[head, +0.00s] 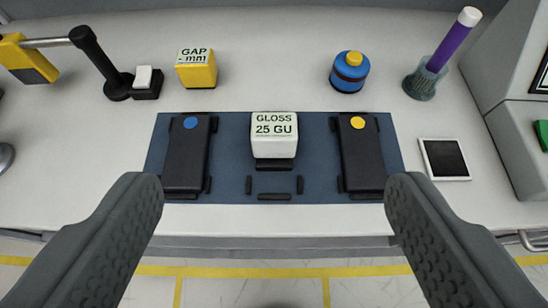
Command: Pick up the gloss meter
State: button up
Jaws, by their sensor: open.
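The gloss meter (274,145) is a small white block marked "GLOSS 25 GU". It sits on the blue mat (230,190) near its middle, with a dark base at its front. My gripper (277,195) is open and empty, its two grey fingers wide apart at the lower left and lower right. The meter lies between and beyond the fingertips in the picture, with no contact visible.
Black modules with a blue dot (187,160) and a yellow dot (360,160) flank the meter. Behind stand a yellow gap gauge (196,70) and a blue bottle (348,76). A purple tool in a cup (422,82) and a dark square pad (444,158) are right.

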aim_at(274, 125)
jog(key=shift+w+f+g, duration=1)
jog(key=shift+w+g, duration=4.9)
jog(key=shift+w, duration=1.75)
notch_tip(274, 125, down, 17)
jog(key=shift+w+f, duration=0.1)
jog(key=shift+f, duration=0.1)
jog(key=shift+c, duration=0.3)
jog(key=shift+r, duration=0.1)
jog(key=c, duration=1.2)
